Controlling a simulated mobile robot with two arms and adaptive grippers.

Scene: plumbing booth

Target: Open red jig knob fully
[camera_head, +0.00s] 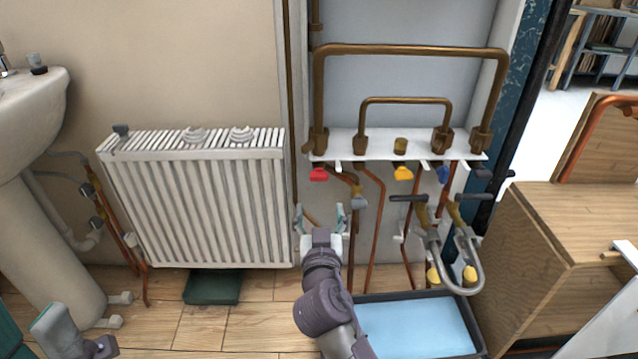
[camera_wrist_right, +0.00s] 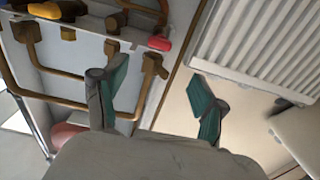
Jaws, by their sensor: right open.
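The red knob (camera_head: 319,174) hangs under the left end of the white pipe shelf (camera_head: 340,142) in the head view. It also shows in the right wrist view (camera_wrist_right: 160,44), at the top, beyond the fingertips. My right gripper (camera_head: 319,213) is open and empty, just below the red knob and apart from it. Its two fingers (camera_wrist_right: 157,78) stand wide apart in the wrist view, with nothing between them. Part of my left arm shows at the lower left of the head view; its finger state is unclear.
A yellow knob (camera_head: 403,173) and a blue knob (camera_head: 443,174) hang to the right. Copper pipes run down behind my right gripper. A white radiator (camera_head: 200,205) stands close on the left. A blue-lined tray (camera_head: 415,325) lies below, and a wooden cabinet (camera_head: 570,225) is at right.

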